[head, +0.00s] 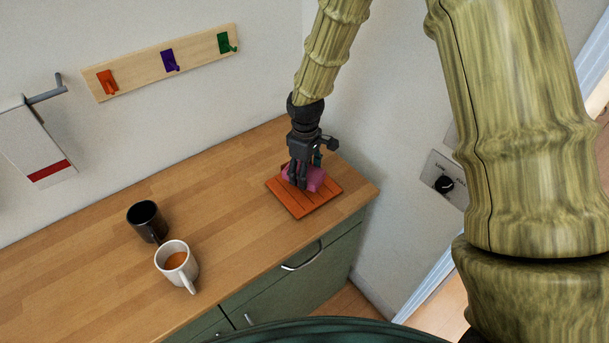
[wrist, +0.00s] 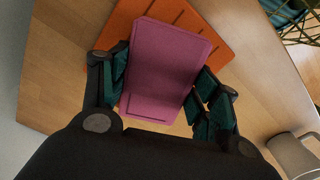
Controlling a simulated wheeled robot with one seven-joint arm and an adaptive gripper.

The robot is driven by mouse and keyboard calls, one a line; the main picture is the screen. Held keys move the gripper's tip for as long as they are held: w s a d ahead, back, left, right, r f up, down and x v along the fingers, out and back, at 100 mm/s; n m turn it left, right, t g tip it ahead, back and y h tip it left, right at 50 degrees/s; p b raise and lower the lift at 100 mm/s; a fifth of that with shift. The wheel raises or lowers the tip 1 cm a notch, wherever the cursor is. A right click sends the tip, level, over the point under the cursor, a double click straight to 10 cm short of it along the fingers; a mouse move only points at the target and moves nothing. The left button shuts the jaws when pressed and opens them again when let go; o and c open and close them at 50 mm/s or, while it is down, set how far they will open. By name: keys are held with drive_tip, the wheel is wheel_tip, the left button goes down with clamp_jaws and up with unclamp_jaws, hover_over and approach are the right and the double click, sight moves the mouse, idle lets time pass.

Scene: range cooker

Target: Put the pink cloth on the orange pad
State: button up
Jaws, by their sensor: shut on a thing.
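The pink cloth (head: 316,178) is a small folded piece between the fingers of my gripper (head: 303,183), at the orange pad in the head view. The orange pad (head: 299,208) is a square grooved board on the wooden worktop, near its right end. In the wrist view the pink cloth (wrist: 165,65) lies between the dark and teal fingers of my gripper (wrist: 160,95), which is shut on it. Part of the orange pad (wrist: 120,22) shows behind the cloth there. I cannot tell whether the cloth touches the pad.
A black mug (head: 147,222) and a white mug (head: 176,265) with orange-brown contents stand left of the pad on the worktop (head: 80,275). A hook rail (head: 170,62) is on the wall behind. The worktop between mugs and pad is clear.

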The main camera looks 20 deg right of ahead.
drive_tip(key=shift+w+f+p, duration=0.1)
drive_tip(key=shift+f+p, duration=0.8)
drive_tip(key=shift+f, duration=0.85)
drive_tip(key=shift+f, duration=0.1)
drive_tip(key=o, duration=1)
drive_tip(key=shift+c, duration=0.2)
drive_tip(key=shift+r+b, duration=2.05)
drive_tip(key=shift+r, duration=4.1)
